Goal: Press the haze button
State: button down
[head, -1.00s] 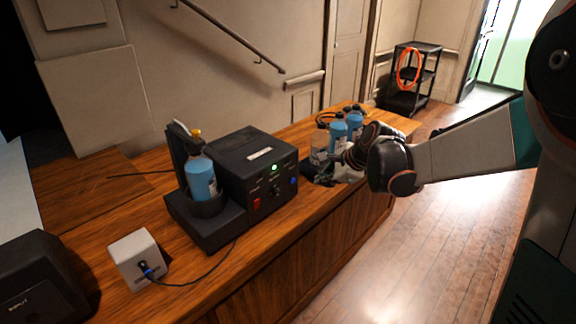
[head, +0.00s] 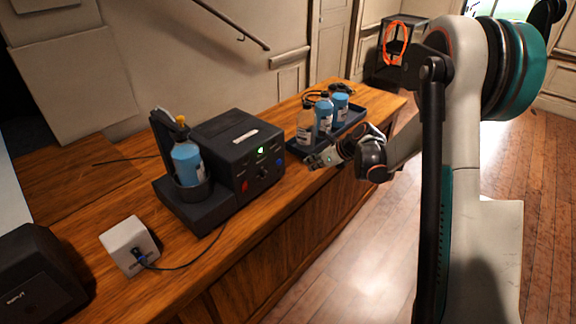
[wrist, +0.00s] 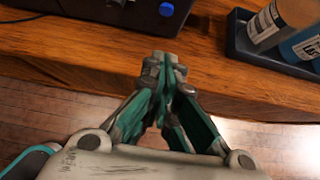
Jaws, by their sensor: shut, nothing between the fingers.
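The black machine (head: 228,150) stands on the wooden desk with a blue bottle (head: 187,163) seated upright in its holder on the left. Its front panel has a red switch (head: 244,187), a lit green light (head: 260,151), a dark knob and a blue button (head: 279,162) on the right. The panel labels are too small to read, so I cannot tell which control is marked haze. The blue button also shows at the top of the wrist view (wrist: 166,9). My gripper (head: 311,163) is shut and empty, to the right of the blue button and apart from it, near the desk's front edge.
A dark tray (head: 352,122) with several bottles stands right of the machine, close behind my gripper. A white box (head: 128,244) with a cable sits at the left. A black cart (head: 385,68) with an orange coil stands in the back. The floor before the desk is clear.

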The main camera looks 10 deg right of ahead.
aim_at(279, 162)
jog(key=w+a+r+b+x, duration=0.1)
jog(key=r+b+x, duration=0.1)
jog(key=x, duration=1)
jog(key=shift+w+a+f+b, duration=0.2)
jog(key=shift+w+a+b, duration=0.1)
jog(key=shift+w+b, duration=0.45)
jog(key=shift+a, duration=0.1)
